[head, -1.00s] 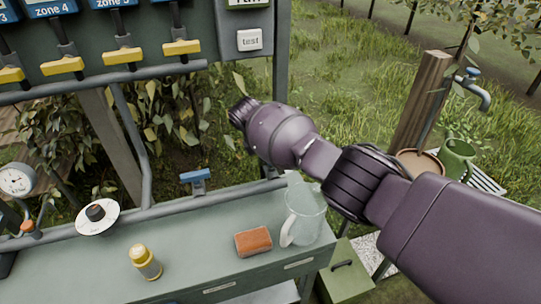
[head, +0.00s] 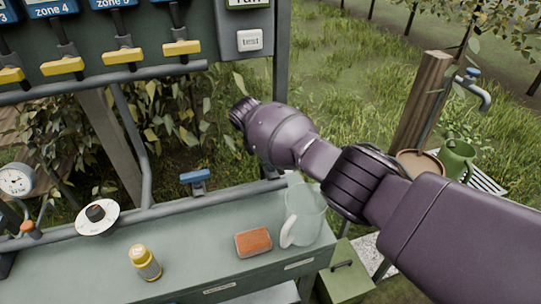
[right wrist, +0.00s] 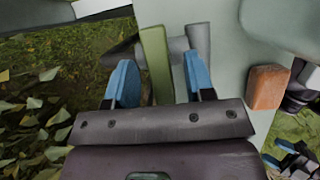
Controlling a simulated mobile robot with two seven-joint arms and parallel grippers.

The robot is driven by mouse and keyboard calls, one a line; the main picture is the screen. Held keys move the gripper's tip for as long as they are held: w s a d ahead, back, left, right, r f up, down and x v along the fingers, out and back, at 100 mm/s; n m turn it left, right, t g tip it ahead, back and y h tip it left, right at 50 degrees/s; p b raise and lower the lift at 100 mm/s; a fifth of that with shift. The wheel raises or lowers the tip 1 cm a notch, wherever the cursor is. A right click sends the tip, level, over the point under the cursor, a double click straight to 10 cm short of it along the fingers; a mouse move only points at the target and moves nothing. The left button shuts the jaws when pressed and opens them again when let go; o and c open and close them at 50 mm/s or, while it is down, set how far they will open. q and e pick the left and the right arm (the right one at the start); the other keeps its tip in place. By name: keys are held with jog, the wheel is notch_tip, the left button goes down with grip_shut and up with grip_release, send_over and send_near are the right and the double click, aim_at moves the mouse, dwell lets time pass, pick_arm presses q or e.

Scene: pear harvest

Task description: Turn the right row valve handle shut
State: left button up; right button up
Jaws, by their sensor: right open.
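A blue T-shaped valve handle (head: 197,176) stands on a short grey body at the pipe along the back of the bench. Several yellow zone valve handles (head: 124,55) hang in a row on the upper panel. My right arm reaches in from the right in the head view, but its gripper is hidden there. In the right wrist view my right gripper (right wrist: 160,82) has its blue fingers wide apart. A green bar (right wrist: 157,62) and a grey pipe-like part show between them, with no contact visible. I cannot tell which valve they belong to.
The bench (head: 190,275) holds an orange sponge (head: 253,242), a clear jug (head: 305,214), a yellow bottle (head: 145,263) and a white dial (head: 97,217). A gauge (head: 16,180) is at left. A post with a blue-handled tap (head: 473,72) stands at right.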

jog(key=shift+a+r, duration=0.15)
jog(key=shift+r, duration=0.3)
jog(key=p+v, duration=0.2)
jog(key=v, duration=0.8)
jog(key=shift+f, duration=0.15)
